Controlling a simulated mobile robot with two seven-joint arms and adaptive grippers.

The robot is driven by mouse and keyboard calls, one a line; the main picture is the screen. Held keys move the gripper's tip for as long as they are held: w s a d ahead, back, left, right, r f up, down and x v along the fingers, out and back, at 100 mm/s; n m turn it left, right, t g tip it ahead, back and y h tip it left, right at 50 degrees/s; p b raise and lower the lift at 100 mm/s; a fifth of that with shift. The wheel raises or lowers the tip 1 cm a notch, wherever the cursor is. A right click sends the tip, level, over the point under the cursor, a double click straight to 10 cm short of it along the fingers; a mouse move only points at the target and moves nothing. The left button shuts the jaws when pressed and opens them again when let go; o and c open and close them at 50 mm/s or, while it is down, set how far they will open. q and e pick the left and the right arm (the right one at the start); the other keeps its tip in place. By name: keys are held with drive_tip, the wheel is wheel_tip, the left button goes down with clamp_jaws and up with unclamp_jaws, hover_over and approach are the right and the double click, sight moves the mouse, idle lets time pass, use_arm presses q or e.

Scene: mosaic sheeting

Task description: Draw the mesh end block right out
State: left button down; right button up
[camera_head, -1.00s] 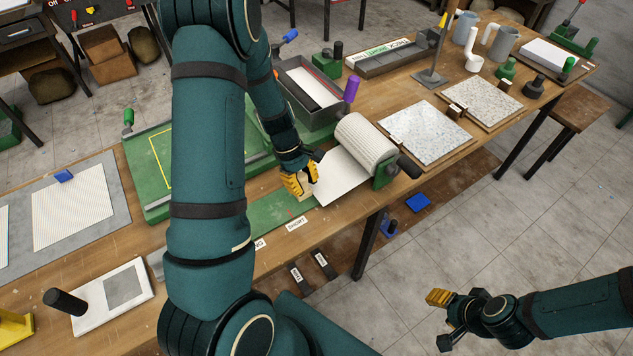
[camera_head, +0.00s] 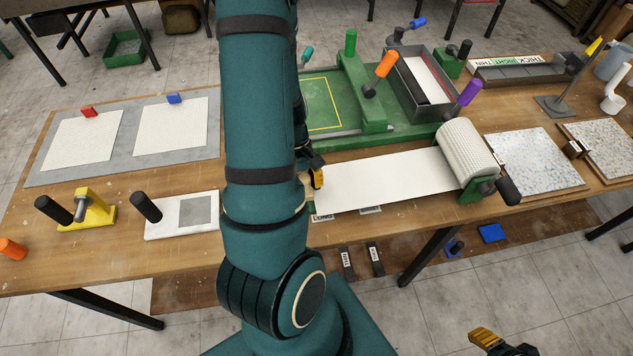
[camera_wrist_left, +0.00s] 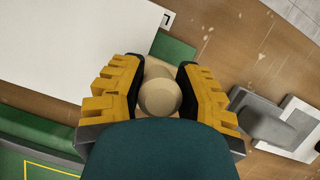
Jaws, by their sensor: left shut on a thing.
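The mesh roll (camera_head: 462,142) sits in its green holder right of centre on the bench. A wide white strip of mesh (camera_head: 385,178) runs from it leftwards, flat, to my left gripper (camera_head: 317,172). The left wrist view shows that gripper (camera_wrist_left: 160,70) shut on the round-topped beige end block (camera_wrist_left: 160,97), with a yellow finger on each side. The mesh (camera_wrist_left: 75,45) lies beside the fingers there. The block is mostly hidden in the head view. The LONG label (camera_head: 322,218) lies near the strip's left end. My right gripper (camera_head: 490,340) is partly cut off at the bottom edge, away from the bench.
A green frame (camera_head: 345,110) with an orange-handled tool stands behind the strip. A white plate with a grey square (camera_head: 195,210) and a yellow tool (camera_head: 95,212) lie to the left. Speckled slabs (camera_head: 535,160) lie right of the roll.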

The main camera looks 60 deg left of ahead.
use_arm(q)
drive_tip(key=shift+s, duration=0.15)
drive_tip(key=c, duration=0.9)
unclamp_jaws()
drive_tip(key=shift+w+a+r, duration=0.2)
drive_tip(key=shift+a+r, duration=0.05)
drive_tip(key=shift+r, duration=0.2)
drive_tip(key=v, duration=1.1)
drive_tip(key=shift+s, duration=0.15)
drive_tip(key=shift+d+f, duration=0.1)
drive_tip(key=shift+d, duration=0.05)
